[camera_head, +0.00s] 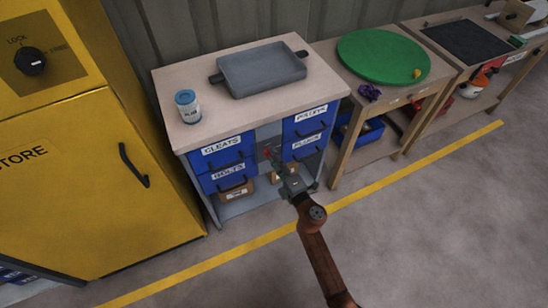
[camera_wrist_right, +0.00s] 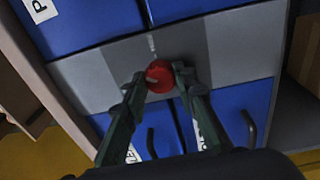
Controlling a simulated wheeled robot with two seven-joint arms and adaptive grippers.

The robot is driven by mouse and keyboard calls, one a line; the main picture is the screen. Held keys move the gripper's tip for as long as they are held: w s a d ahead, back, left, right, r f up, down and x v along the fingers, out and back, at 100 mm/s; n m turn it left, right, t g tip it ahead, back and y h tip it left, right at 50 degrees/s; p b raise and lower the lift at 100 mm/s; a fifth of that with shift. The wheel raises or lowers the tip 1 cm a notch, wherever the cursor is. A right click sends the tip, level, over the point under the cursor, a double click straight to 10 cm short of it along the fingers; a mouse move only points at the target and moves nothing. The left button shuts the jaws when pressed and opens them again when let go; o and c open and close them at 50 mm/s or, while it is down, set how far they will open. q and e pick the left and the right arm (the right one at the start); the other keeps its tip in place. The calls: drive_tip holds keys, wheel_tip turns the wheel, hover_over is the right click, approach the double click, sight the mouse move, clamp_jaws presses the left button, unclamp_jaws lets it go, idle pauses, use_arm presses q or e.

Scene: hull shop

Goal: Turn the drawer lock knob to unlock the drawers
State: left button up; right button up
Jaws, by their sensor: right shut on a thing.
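The red drawer lock knob (camera_wrist_right: 159,76) sits on a grey panel between the blue drawers. In the head view the knob (camera_head: 268,153) is a small red spot on the grey strip between the left and right drawer columns. My right gripper (camera_head: 277,163) reaches it from the front. In the right wrist view the two fingers of my right gripper (camera_wrist_right: 160,83) are on either side of the knob, shut on it. A short pale mark shows on the panel beside the knob. My left gripper is not in view.
The workbench top (camera_head: 225,112) holds a grey tray (camera_head: 262,68) and a labelled can (camera_head: 188,107). Blue drawers (camera_head: 222,153) have dark handles, and boxes sit on the shelf below. A yellow cabinet (camera_head: 85,190) stands at left. The floor in front is clear.

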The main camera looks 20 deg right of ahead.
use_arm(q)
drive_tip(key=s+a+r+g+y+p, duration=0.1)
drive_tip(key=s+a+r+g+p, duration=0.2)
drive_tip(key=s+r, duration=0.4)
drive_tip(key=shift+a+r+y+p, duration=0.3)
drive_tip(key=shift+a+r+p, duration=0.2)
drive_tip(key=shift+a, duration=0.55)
use_arm(e)
drive_tip(key=shift+a+f+m+h, duration=0.15)
drive_tip(key=shift+m+h, duration=0.2)
drive_tip(key=shift+m, duration=2.75)
drive_tip(key=shift+f+m+h, duration=0.15)
drive_tip(key=shift+m+h, duration=0.2)
drive_tip(key=shift+m, duration=2.75)
drive_tip(key=o, duration=1.2)
drive_tip(key=shift+c, duration=0.2)
drive_tip(key=shift+r+t, duration=0.1)
drive_tip(key=shift+t, duration=0.2)
wheel_tip(320, 180, up, 10)
drive_tip(key=shift+f, duration=0.1)
drive_tip(key=shift+s, duration=0.1)
